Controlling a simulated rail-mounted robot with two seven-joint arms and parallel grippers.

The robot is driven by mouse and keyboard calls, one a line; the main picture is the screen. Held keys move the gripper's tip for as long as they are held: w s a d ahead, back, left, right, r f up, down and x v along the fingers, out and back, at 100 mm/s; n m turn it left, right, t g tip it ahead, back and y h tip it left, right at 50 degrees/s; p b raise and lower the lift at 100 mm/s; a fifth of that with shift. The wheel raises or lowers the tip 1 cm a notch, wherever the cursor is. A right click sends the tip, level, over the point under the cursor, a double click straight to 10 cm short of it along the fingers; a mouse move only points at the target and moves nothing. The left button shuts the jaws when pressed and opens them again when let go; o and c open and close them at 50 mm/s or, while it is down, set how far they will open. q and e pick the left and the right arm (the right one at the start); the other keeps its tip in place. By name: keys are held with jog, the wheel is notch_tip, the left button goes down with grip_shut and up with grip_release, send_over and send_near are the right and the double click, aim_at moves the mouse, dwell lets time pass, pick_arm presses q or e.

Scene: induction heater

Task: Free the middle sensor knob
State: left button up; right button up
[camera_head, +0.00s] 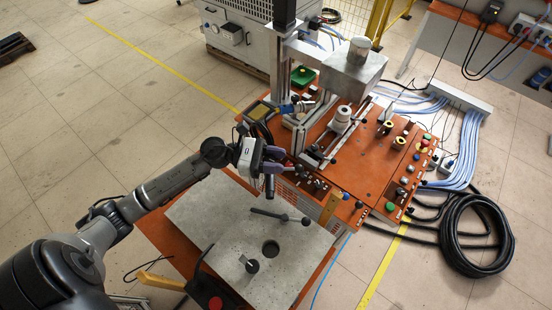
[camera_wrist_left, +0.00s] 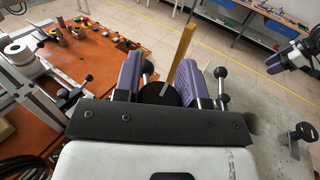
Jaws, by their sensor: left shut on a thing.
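My left gripper (camera_head: 268,184) reaches in from the left in the head view, over the edge between the orange bench and the grey slab. In the left wrist view its two purple fingers (camera_wrist_left: 164,88) are shut on a round black knob (camera_wrist_left: 158,94) with a white mark. I cannot tell whether this is the middle sensor knob. Black ball-ended levers (camera_wrist_left: 221,73) stand close beside the fingers. My right gripper (camera_wrist_left: 288,58) seems to show at the upper right of the left wrist view, too small to read its opening.
The grey slab (camera_head: 215,215) carries a black lever (camera_head: 282,215), a hole and a black clamp (camera_head: 251,265). A white spool (camera_head: 342,118) and metal stand are behind; coloured buttons (camera_head: 424,142) line the right edge.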

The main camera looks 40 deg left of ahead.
pick_arm(q)
jog(key=shift+r+n+t+y+p, duration=0.2)
jog(key=shift+n+t+y+p, duration=0.35)
jog(key=shift+n+t+y, duration=0.45)
jog(key=shift+w+a+f+n+t+y+p, duration=0.1)
jog(key=shift+a+n+t+y+p, duration=0.05)
jog(key=shift+n+t+y+p, duration=0.9)
jog(key=shift+w+a+r+n+t+y+p, duration=0.15)
jog(key=shift+n+t+y+p, duration=0.6)
jog(key=shift+y+p, duration=0.55)
jog(key=shift+w+a+f+n+t+y+p, duration=0.1)
jog(key=shift+a+f+n+t+y+p, duration=0.05)
jog(key=shift+n+t+y+p, duration=1)
jog(key=shift+g, duration=0.35)
jog(key=o, duration=0.9)
jog(key=shift+c, duration=0.2)
jog(key=shift+f, duration=0.1)
